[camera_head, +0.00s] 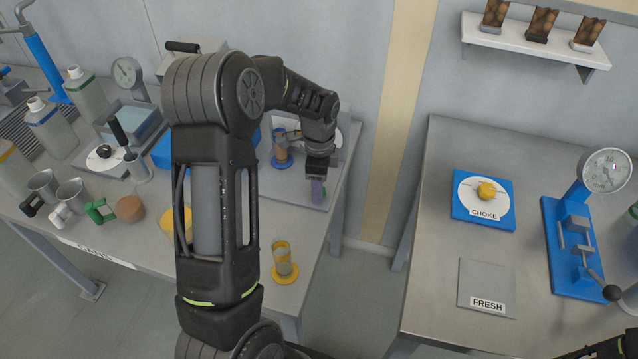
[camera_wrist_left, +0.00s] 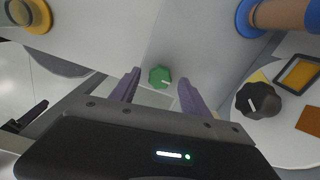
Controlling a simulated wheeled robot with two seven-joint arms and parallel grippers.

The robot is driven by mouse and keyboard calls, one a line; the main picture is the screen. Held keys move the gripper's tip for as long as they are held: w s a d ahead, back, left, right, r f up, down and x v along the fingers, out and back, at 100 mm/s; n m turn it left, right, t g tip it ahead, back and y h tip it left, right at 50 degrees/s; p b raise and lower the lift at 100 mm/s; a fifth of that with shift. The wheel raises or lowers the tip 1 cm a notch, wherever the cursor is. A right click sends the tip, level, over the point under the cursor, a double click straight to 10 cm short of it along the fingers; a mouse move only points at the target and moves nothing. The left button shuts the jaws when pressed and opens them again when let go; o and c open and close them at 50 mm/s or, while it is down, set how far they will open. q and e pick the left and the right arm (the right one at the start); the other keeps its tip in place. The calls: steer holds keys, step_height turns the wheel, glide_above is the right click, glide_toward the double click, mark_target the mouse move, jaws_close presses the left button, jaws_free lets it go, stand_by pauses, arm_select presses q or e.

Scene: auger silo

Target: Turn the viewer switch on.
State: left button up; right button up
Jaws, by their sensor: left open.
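My left gripper (camera_head: 317,187) is over the right end of the left bench in the head view, pointing down. In the left wrist view its two purple fingers (camera_wrist_left: 160,80) are apart and empty. A green knob (camera_wrist_left: 160,77) with a pale pointer mark appears between the fingertips; I cannot tell whether they touch it. A black knob (camera_wrist_left: 258,101) with a pale pointer sits on a white round plate to the right in that view. No label shows which knob is the viewer switch. In the head view my arm and gripper largely hide this area.
An orange-filled cylinder on a blue base (camera_head: 282,148) stands behind my gripper, and a yellow-based cylinder (camera_head: 284,262) stands in front. Bottles, cups and a dial gauge (camera_head: 126,72) crowd the left bench. The right bench holds a CHOKE plate (camera_head: 484,201) and a blue press (camera_head: 573,250).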

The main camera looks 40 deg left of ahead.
arm_select(q)
steer(key=shift+f, duration=0.3)
jaws_close()
stand_by(0.5)
